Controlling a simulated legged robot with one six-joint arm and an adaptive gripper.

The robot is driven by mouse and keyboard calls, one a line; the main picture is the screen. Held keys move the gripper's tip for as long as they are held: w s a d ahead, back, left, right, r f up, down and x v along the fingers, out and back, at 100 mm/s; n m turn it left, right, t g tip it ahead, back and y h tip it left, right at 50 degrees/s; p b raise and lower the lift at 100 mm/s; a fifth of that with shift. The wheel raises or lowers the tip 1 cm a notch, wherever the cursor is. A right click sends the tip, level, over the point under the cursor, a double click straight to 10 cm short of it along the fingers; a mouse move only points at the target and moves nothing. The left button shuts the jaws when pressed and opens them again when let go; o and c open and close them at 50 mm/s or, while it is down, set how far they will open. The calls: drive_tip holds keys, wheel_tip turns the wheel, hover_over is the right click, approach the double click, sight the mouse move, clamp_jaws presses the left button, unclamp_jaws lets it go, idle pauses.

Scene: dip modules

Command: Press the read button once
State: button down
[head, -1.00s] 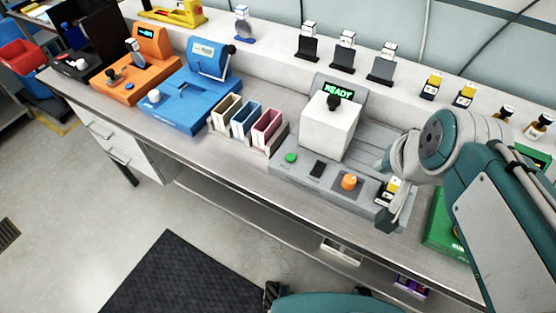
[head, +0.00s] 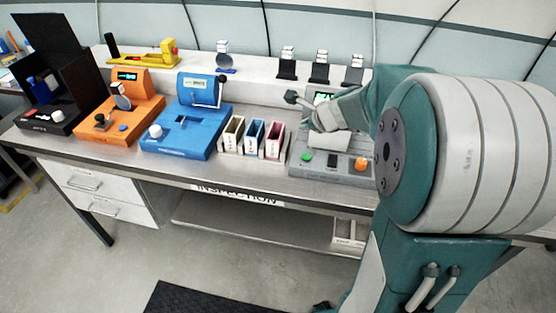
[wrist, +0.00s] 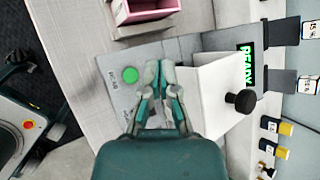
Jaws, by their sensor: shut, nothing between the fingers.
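The grey reader unit (head: 335,178) stands on the bench, partly hidden by my arm. Its round green button (head: 306,158) is at its front left and also shows in the wrist view (wrist: 130,74), with small lettering beside it that I cannot read clearly. A white lid (wrist: 219,98) with a black knob (wrist: 241,101) is on the unit, and its green display (wrist: 246,66) reads READY. My gripper (wrist: 162,66) is shut and empty. In the wrist view its tips are between the green button and the white lid, apart from the button in the picture; their height is unclear.
An orange knob (head: 362,164) and a dark switch (head: 332,161) sit right of the green button. Three small bins (head: 254,137) stand left of the unit, then a blue device (head: 187,131) and an orange device (head: 119,121). Dark stands (head: 320,72) line the back ledge.

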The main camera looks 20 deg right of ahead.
sight(309, 157)
drive_tip(key=f, duration=0.4)
drive_tip(key=shift+d+f, duration=0.1)
drive_tip(key=shift+d, duration=0.1)
drive_tip(key=f, duration=0.1)
drive_tip(key=d+f, duration=0.1)
drive_tip(key=f, duration=0.1)
drive_tip(key=d+f, duration=0.1)
drive_tip(key=shift+d+f, duration=0.2)
drive_tip(key=shift+f, duration=0.1)
drive_tip(key=shift+a+f, duration=0.15)
drive_tip(key=shift+a, duration=0.7)
drive_tip(key=shift+d, duration=0.6)
drive_tip(key=shift+a, duration=0.1)
drive_tip(key=shift+a, duration=0.3)
drive_tip(key=shift+d, duration=0.25)
